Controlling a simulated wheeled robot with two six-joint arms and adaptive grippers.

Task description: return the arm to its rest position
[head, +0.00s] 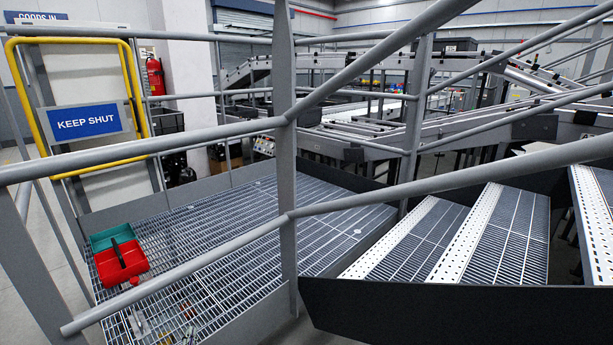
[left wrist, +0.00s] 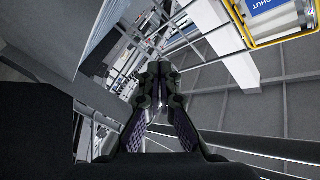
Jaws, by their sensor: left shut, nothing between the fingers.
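My left gripper (left wrist: 160,72) shows in the left wrist view, dark with ribbed pads. Its fingertips are together and I see nothing held between them. It points at open space, with grey rails and a pale post beyond it. I cannot make out either gripper in the head view. My right gripper is in neither view.
Grey handrails (head: 285,150) cross in front of the grated platform (head: 250,225). Stair treads (head: 480,235) lie right. A yellow-framed gate (head: 135,80) stands left.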

